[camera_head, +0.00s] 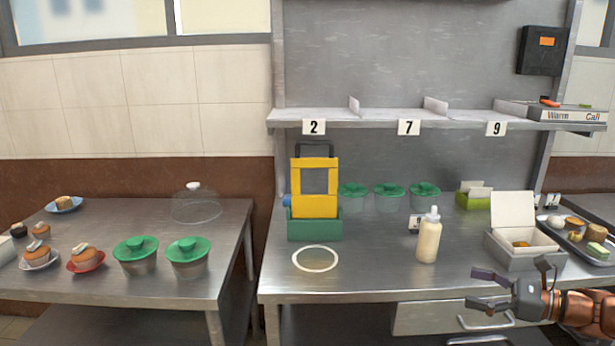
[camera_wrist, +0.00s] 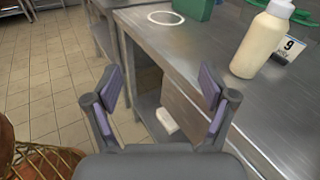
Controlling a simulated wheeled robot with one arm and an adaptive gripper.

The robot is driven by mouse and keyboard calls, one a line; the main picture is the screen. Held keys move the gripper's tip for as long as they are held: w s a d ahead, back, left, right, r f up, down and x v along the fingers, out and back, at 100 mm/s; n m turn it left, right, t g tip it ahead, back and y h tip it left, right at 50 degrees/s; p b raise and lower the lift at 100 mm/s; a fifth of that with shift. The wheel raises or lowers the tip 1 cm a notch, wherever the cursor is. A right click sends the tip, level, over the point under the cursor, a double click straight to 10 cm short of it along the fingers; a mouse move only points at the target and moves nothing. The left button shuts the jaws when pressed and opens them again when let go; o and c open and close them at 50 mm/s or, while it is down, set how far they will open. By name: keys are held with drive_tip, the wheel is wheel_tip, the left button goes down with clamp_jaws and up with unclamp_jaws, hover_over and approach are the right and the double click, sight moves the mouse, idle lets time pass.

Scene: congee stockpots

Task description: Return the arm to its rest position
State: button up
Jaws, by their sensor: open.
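My gripper (camera_head: 505,290) is at the lower right in the head view, in front of the right counter's front edge and near the drawer. In the wrist view my gripper (camera_wrist: 165,90) has its two fingers spread apart with nothing between them. The counter's front edge and the floor lie beyond the fingers. My arm (camera_head: 585,312) runs off the right edge of the head view, so most of it is hidden.
The right counter (camera_head: 370,275) holds a cream bottle (camera_head: 429,236), a white open box (camera_head: 513,225), a yellow-and-green stand (camera_head: 314,190), several green-lidded pots and a white ring (camera_head: 316,258). A tray (camera_head: 590,247) of food is at right. The drawer (camera_head: 450,315) is below my gripper's side.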

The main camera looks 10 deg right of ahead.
drive_tip(key=s+a+n+g, duration=0.3)
drive_tip(key=a+n+g, duration=0.1)
drive_tip(key=a, duration=0.6)
drive_tip(key=s+a+n+g, duration=0.3)
drive_tip(key=a+n+g, duration=0.15)
drive_tip(key=a, duration=0.65)
drive_tip(key=s+a+f+n+g+h, duration=0.2)
drive_tip(key=s+a+n+h, duration=0.15)
drive_tip(key=s, duration=0.25)
drive_tip(key=s+a+f+n+g+h, duration=0.2)
drive_tip(key=s+a+n+g, duration=0.15)
drive_tip(key=s, duration=0.25)
drive_tip(key=s+d+f+n+h, duration=0.2)
drive_tip(key=s+n+h, duration=0.2)
drive_tip(key=s, duration=0.2)
drive_tip(key=s+d+f+n+h, duration=0.25)
drive_tip(key=s+n+h, duration=0.2)
drive_tip(key=s, duration=0.25)
wheel_tip(320, 180, up, 17)
drive_tip(key=w+t+p, duration=0.1)
drive_tip(key=p, duration=1.3)
drive_tip(key=shift+d+t+y+p, duration=0.2)
drive_tip(key=shift+t+y+p, duration=0.15)
drive_tip(key=shift+t+y, duration=0.05)
